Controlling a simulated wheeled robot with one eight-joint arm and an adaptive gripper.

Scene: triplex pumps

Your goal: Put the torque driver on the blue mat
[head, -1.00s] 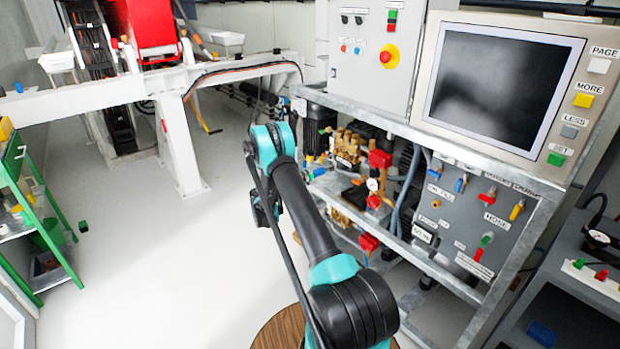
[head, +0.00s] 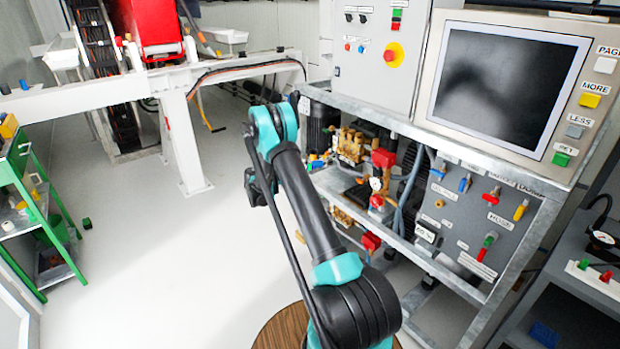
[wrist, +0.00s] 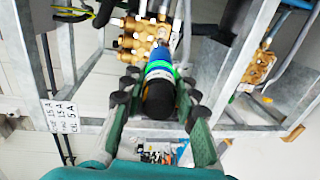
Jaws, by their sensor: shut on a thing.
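In the wrist view the torque driver (wrist: 159,98), with a black end, a green band and a blue part, sits between the two dark green fingers of my gripper (wrist: 158,88). The fingers are shut on it, and its blue part points away toward brass pump fittings (wrist: 143,35). I cannot tell whether it touches them.
A metal pump frame (head: 405,235) with a valve panel (head: 475,215) and screen (head: 507,85) stands at the right. A green shelf cart (head: 40,215) stands at the left. A white beam (head: 185,145) crosses behind. The floor between is largely clear.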

